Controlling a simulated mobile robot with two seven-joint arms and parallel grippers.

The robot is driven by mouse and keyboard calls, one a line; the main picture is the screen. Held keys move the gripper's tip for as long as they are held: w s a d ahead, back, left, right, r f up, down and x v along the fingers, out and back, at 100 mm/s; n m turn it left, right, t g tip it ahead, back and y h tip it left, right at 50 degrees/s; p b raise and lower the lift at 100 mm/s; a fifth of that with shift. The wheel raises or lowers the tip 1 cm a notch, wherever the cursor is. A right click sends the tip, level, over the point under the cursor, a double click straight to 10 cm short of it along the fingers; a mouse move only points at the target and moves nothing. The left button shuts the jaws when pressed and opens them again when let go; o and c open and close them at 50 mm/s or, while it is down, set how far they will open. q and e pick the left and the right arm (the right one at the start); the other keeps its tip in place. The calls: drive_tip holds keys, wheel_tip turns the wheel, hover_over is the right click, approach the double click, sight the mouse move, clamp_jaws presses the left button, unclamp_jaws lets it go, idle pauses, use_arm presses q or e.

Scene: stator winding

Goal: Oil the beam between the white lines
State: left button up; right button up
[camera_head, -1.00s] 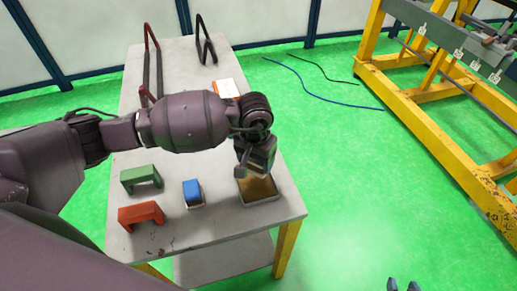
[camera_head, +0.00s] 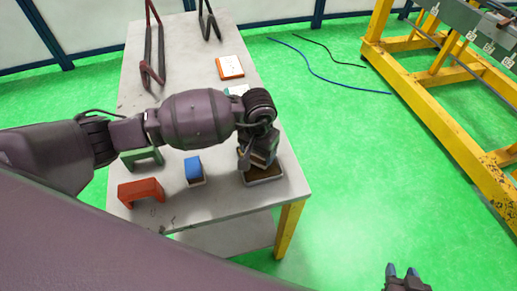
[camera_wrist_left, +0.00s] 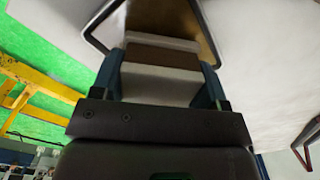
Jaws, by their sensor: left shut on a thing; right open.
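My left gripper (camera_head: 259,160) is shut on a small block with white and brown layers, held at the oil tray (camera_head: 266,181) on the table's right side. The left wrist view shows the block (camera_wrist_left: 158,82) between blue fingers, its far end over the tray's brown, dark-rimmed inside. I cannot tell whether the block touches the oil. The grey beam (camera_head: 462,48) with white marks lies on a yellow frame at the upper right, well away from my left gripper. My right gripper (camera_head: 403,272) is open and empty at the bottom right, over the floor.
The table (camera_head: 185,65) also holds a blue-topped block (camera_head: 193,168), a green bracket (camera_head: 141,158), a red bracket (camera_head: 141,190), an orange-edged booklet (camera_head: 230,67) and bent bars (camera_head: 154,60). Cables (camera_head: 330,70) lie on the green floor.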

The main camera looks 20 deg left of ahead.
drive_tip(key=shift+s+f, duration=0.1)
drive_tip(key=shift+s, duration=0.05)
drive_tip(key=shift+s+d+f, duration=0.15)
drive_tip(key=shift+s+f, duration=0.15)
drive_tip(key=shift+s, duration=0.15)
use_arm(q)
drive_tip(key=shift+f, duration=0.1)
use_arm(e)
drive_tip(key=shift+w, duration=0.15)
use_arm(q)
drive_tip(key=shift+f, duration=0.15)
use_arm(e)
drive_tip(key=shift+w+r, duration=0.1)
drive_tip(key=shift+w, duration=0.2)
use_arm(q)
drive_tip(key=shift+f+b, duration=0.1)
drive_tip(key=shift+b, duration=0.25)
drive_tip(key=shift+f, duration=0.1)
use_arm(e)
drive_tip(key=shift+s+f, duration=0.55)
drive_tip(key=shift+f, duration=0.05)
